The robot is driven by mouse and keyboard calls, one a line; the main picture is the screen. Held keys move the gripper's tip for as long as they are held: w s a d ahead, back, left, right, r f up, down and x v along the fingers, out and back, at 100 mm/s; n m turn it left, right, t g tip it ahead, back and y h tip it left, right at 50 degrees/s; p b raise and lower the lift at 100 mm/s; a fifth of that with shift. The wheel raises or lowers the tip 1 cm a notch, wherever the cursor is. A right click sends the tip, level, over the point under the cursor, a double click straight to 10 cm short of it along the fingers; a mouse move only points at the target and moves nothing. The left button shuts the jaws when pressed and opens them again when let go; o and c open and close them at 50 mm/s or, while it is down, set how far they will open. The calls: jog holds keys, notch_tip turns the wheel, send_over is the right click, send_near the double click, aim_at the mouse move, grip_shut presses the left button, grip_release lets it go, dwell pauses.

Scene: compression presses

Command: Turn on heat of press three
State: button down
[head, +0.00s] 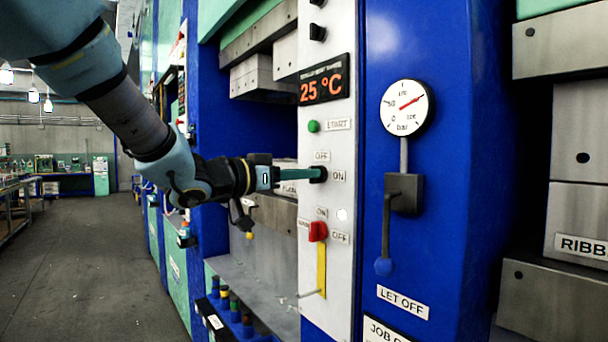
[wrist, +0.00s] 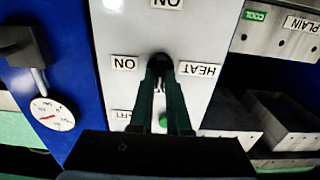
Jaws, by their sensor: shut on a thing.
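The black heat knob (head: 319,174) is on the white control panel (head: 341,80), with OFF above it and ON to its right in the head view. My gripper (head: 309,174) reaches it from the left, and its fingers are shut on the knob. In the upside-down wrist view, my fingers (wrist: 160,68) close on the knob (wrist: 160,57) between the HEAT label (wrist: 199,69) and the ON label (wrist: 124,63). The fingers cover much of the knob, so I cannot tell which way it points. The display (head: 324,81) above reads 25 °C.
A green START button (head: 313,126) is just above the knob. A red switch (head: 318,231) is below it. A gauge (head: 407,107) and a blue-tipped lever (head: 384,235) are on the blue column at right. The floor (head: 95,250) at left is clear.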

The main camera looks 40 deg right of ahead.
jog(key=shift+f+m+b, duration=0.15)
jog(key=shift+m+b, duration=0.25)
jog(key=m+b, duration=1.6)
jog(key=m, duration=0.1)
jog(key=shift+s+f, duration=0.2)
jog(key=shift+r, duration=0.1)
dwell(0.3)
jog(key=c, duration=0.9)
grip_release()
